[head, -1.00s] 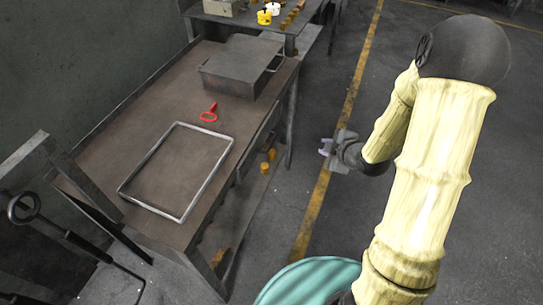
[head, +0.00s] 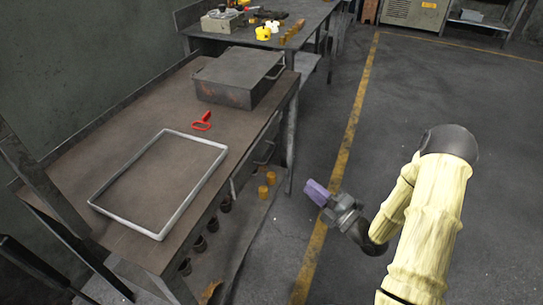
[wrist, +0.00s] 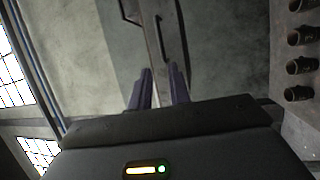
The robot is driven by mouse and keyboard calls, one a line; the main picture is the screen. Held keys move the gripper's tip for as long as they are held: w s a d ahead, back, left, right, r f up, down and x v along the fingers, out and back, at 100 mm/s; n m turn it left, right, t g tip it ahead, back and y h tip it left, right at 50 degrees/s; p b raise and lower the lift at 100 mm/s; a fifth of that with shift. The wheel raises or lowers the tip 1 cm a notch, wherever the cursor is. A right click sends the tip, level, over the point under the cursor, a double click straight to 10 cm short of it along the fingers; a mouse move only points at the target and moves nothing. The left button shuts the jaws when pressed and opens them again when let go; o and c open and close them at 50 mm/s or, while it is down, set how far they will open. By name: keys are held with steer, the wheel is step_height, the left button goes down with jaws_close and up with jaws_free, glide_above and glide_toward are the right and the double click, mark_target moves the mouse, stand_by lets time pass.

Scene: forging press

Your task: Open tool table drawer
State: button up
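The brown metal tool table (head: 120,150) stands at left in the head view. Its drawer front (head: 243,170) lies under the right edge of the tabletop and looks closed. A thin dark drawer handle (head: 266,153) shows there. In the wrist view a bar handle (wrist: 159,39) on the drawer front (wrist: 172,30) lies beyond the fingertips, with part of a second handle (wrist: 130,12) at the top edge. My gripper (head: 315,192), with purple fingers, is in the air right of the table, apart from it. In the wrist view my gripper (wrist: 161,72) is open and empty.
On the tabletop are a metal frame (head: 213,180), a red ring tool (head: 202,121) and a dark metal box (head: 228,92). Several cups (head: 212,225) and orange cylinders (head: 263,192) stand on the lower shelf. The floor right of the table is clear.

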steer(key=shift+a, duration=0.1)
glide_toward(271, 153)
steer(key=x, duration=1)
steer(key=shift+f, duration=0.25)
jaws_close()
